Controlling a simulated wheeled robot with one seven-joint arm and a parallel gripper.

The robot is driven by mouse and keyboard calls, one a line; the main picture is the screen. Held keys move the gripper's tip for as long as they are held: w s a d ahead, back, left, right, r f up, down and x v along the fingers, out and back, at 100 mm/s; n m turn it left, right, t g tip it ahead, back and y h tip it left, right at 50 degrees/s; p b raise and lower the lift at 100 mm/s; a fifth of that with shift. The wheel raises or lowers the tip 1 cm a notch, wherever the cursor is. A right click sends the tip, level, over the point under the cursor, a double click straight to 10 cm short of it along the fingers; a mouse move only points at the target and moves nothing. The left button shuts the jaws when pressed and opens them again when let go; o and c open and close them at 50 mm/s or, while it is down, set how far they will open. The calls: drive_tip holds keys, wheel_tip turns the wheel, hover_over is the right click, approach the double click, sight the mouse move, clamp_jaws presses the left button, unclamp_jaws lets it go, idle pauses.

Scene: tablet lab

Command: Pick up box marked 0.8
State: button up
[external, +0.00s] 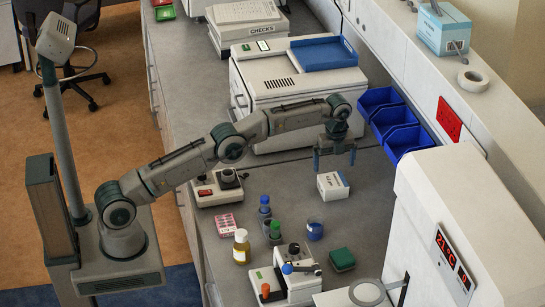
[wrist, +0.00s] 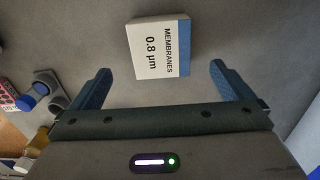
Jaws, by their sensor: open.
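The box marked 0.8 (wrist: 156,50) is a small white box with a blue edge, labelled "MEMBRANES 0.8 µm" in the wrist view. It lies on the grey bench, and it also shows in the external view (external: 331,187). My gripper (external: 334,165) is above the box in the external view, its fingers pointing down. In the wrist view my gripper (wrist: 160,80) is open and empty. The box appears ahead of and between the two blue fingers, apart from both.
Bottles (external: 241,246), a pink rack (external: 227,223) and a green block (external: 342,259) stand nearer the camera. A small device (external: 217,188) is left of the box. Blue bins (external: 401,132) hang at the right wall. Bench around the box is clear.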

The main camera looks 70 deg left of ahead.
sight(333, 180)
wheel_tip(333, 180, down, 4)
drive_tip(key=shift+r, duration=0.1)
drive_tip(key=shift+f+p, duration=0.8)
drive_tip(key=shift+f, duration=1.9)
drive_tip(key=c, duration=1)
